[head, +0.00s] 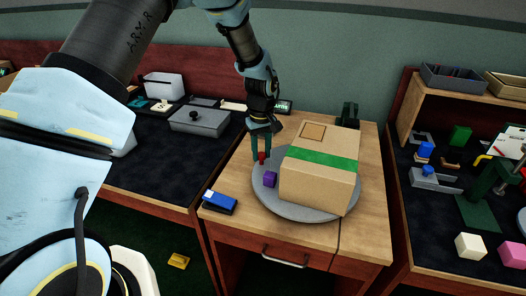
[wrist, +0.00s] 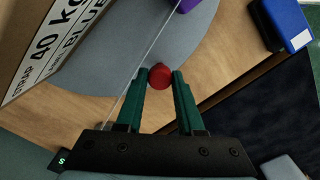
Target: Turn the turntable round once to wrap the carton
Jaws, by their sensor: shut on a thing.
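A cardboard carton (head: 310,190) with a green band (head: 322,159) sits on the round grey turntable (head: 268,203) on a wooden table. In the wrist view the carton (wrist: 62,28) shows printed text, including "40 kg" and "STRAP". My gripper (head: 262,154) is at the turntable's back left edge. Its green fingers are shut on a red round knob (wrist: 160,77), which also shows in the head view (head: 262,158). A purple block (head: 270,179) stands on the turntable beside the carton, close to the knob. The knob's lower part is hidden in the wrist view.
A dark upright object (head: 348,114) stands behind the carton. Dark-topped benches flank the table; the left one holds a grey lidded box (head: 199,121). A small display (head: 283,105) is behind my gripper.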

